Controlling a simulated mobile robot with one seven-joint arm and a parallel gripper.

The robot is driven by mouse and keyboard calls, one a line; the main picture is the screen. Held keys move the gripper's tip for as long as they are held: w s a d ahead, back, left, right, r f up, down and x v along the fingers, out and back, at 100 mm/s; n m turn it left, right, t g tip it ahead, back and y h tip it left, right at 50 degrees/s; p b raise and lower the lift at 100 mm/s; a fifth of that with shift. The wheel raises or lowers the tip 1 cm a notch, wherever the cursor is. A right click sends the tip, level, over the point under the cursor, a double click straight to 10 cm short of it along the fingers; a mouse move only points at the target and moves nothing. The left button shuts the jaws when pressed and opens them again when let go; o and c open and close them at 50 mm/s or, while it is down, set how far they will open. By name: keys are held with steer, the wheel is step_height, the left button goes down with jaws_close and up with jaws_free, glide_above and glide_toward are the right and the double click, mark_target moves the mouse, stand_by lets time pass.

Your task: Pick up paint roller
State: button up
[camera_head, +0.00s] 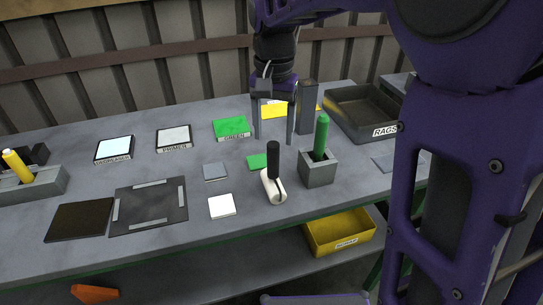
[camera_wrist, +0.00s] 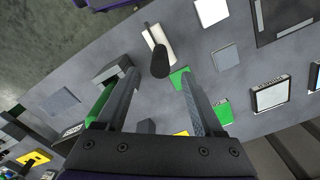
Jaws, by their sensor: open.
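The likely paint roller is a white piece (camera_head: 274,189) with an upright black handle (camera_head: 273,160), standing near the front of the grey table. In the wrist view its black handle (camera_wrist: 160,64) points towards the camera, just beyond the fingertips, with the white part (camera_wrist: 158,40) behind it. My gripper (camera_head: 274,138) is open and empty, pointing down over the table. In the head view it hangs behind and above the black handle. In the wrist view the fingers (camera_wrist: 159,76) are apart with nothing gripped between them.
A grey holder (camera_head: 318,173) with a green-handled tool (camera_head: 321,135) stands close right of the roller. Behind are a tall grey block (camera_head: 307,108) and a dark RAGS tray (camera_head: 341,108). A green square (camera_head: 257,161) and white tile (camera_head: 222,206) lie nearby. A yellow bin (camera_head: 341,236) is below.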

mark_target(273, 161)
step_height(273, 161, down, 9)
steer(key=shift+s+r+b, duration=0.1)
steer(key=shift+r+b, duration=0.1)
steer(key=shift+b, duration=0.7)
jaws_close()
